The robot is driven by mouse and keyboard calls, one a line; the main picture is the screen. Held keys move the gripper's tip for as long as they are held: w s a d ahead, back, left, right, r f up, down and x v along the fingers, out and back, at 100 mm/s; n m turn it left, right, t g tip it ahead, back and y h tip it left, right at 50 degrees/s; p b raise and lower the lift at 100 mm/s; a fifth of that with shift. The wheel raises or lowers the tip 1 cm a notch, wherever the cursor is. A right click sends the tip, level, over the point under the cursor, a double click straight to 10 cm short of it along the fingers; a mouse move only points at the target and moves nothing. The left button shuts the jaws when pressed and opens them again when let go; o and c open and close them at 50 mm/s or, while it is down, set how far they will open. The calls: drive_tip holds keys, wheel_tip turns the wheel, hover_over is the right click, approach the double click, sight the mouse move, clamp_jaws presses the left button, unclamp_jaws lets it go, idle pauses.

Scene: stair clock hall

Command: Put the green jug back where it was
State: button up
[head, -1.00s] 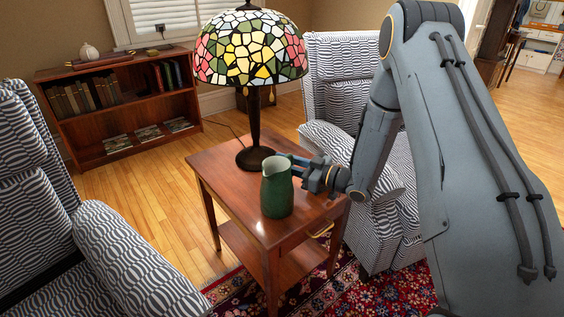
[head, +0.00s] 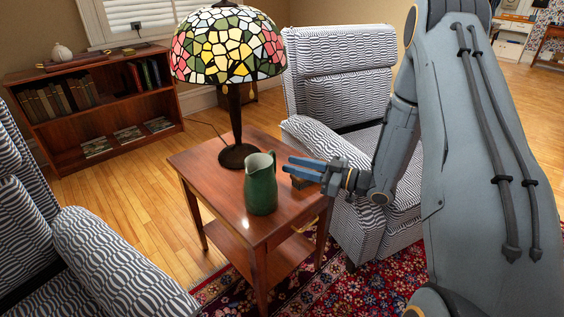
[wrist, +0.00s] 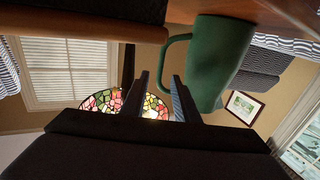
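The green jug (head: 261,186) stands upright on the wooden side table (head: 222,176), in front of the lamp base, with its handle toward the right. My gripper (head: 289,166) is just to the right of the jug, apart from it, with its two fingers spread and nothing between them. In the wrist view, which looks upside down, the jug (wrist: 211,60) and its handle show beyond and beside the open fingers (wrist: 161,92).
A stained-glass lamp (head: 229,48) stands on the table behind the jug. Patterned armchairs (head: 340,85) flank the table. A low bookcase (head: 95,100) stands at the back left.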

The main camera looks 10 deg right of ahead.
drive_tip(key=shift+s+d, duration=0.25)
drive_tip(key=shift+d, duration=0.2)
drive_tip(key=shift+w+r+h, duration=0.15)
drive_tip(key=shift+w+h, duration=0.2)
drive_tip(key=shift+h, duration=0.05)
drive_tip(key=w+r+m+h, duration=0.2)
drive_tip(key=w+r+h, duration=0.1)
drive_tip(key=w+h, duration=0.25)
drive_tip(key=s+d+r+m+g+h, duration=0.1)
drive_tip(key=s+d+r+m+h, duration=0.2)
drive_tip(key=h, duration=0.4)
drive_tip(key=s+a+r+m+g, duration=0.1)
drive_tip(key=s+a+r+g, duration=0.1)
drive_tip(key=s, duration=0.9)
drive_tip(key=s+a+r+m+g, duration=0.2)
drive_tip(key=s+a+g, duration=0.1)
drive_tip(key=s, duration=0.8)
drive_tip(key=s+a+r+m+g+h, duration=0.1)
drive_tip(key=s+a+r+g, duration=0.1)
drive_tip(key=s, duration=1)
drive_tip(key=shift+a+g, duration=0.6)
drive_tip(key=shift+g, duration=0.4)
drive_tip(key=shift+r, duration=0.1)
